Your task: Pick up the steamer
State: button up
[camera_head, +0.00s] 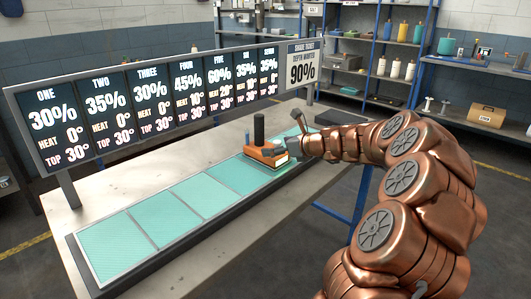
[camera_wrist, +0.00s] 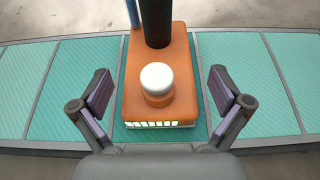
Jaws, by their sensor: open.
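The steamer (camera_wrist: 157,70) is an orange block with a white-topped knob and a dark upright post behind it. In the wrist view it sits on the teal panels, with a lit strip along its near edge. In the head view the steamer (camera_head: 262,155) stands toward the far part of the panel strip, partly hidden by my gripper. My gripper (camera_wrist: 160,98) is open, with one finger on each side of the steamer's near part and visible gaps between. In the head view my gripper (camera_head: 293,148) reaches the steamer from the right.
The teal panel strip (camera_head: 158,214) runs along a grey table (camera_head: 120,189). Behind it stands a long display board (camera_head: 150,102) with percentages, and a "90%" sign (camera_head: 302,66). Shelves (camera_head: 400,45) with bottles and boxes are at the back. The near panels are clear.

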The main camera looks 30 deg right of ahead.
jog(key=x, duration=0.4)
jog(key=shift+a+f, duration=0.1)
jog(key=shift+f, duration=0.15)
jog(key=c, duration=1.5)
jog(key=shift+c, duration=0.2)
jog(key=shift+r, duration=0.15)
